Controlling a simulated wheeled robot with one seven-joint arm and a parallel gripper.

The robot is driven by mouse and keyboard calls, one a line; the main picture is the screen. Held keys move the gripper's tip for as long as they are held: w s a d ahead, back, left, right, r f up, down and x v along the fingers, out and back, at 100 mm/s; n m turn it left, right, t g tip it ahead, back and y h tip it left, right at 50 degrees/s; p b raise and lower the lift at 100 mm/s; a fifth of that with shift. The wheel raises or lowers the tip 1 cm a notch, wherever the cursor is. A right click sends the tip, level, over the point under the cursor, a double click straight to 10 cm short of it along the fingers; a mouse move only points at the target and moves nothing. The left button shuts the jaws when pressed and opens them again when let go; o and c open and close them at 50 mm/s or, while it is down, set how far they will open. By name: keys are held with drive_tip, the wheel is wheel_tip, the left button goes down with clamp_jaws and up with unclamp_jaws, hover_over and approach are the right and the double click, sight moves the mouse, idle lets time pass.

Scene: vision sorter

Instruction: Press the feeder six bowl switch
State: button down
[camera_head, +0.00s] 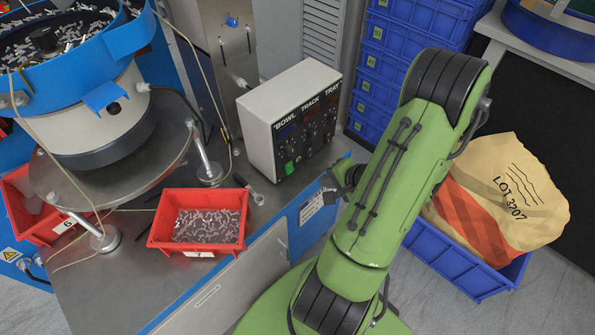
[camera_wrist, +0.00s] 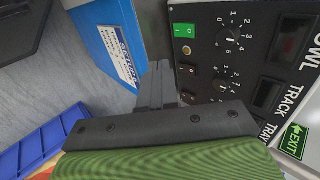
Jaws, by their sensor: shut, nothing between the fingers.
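A white control box (camera_head: 285,115) with a dark face, lettered BOWL, TRACK and TRAY, stands on the metal bench in the head view. A green rocker switch (camera_head: 289,168) sits low on its face. In the wrist view the green switch (camera_wrist: 184,30), marked I and O, is at the top, beside a numbered knob (camera_wrist: 229,39). My gripper (camera_head: 329,187) is to the right of the box in the head view, partly hidden by my arm. In the wrist view my gripper (camera_wrist: 162,68) is shut and empty, its tips below and left of the green switch; contact cannot be told.
A red bin (camera_head: 158,222) of small metal parts, another red bin labelled 6 (camera_head: 40,232) and a bowl feeder (camera_head: 105,80) stand left of the box. A blue crate (camera_head: 455,262) holds a sack marked LOT 3207 (camera_head: 500,195). Stacked blue crates (camera_head: 400,40) stand behind.

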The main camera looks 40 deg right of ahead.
sight(290, 168)
drive_tip(key=x, duration=0.4)
drive_tip(key=w+r+b+x, duration=0.1)
drive_tip(key=x, duration=0.3)
drive_tip(key=b+x, duration=0.1)
drive_tip(key=x, duration=0.3)
drive_tip(key=shift+w, duration=0.85)
drive_tip(key=shift+f+b, duration=0.1)
drive_tip(key=shift+b, duration=0.2)
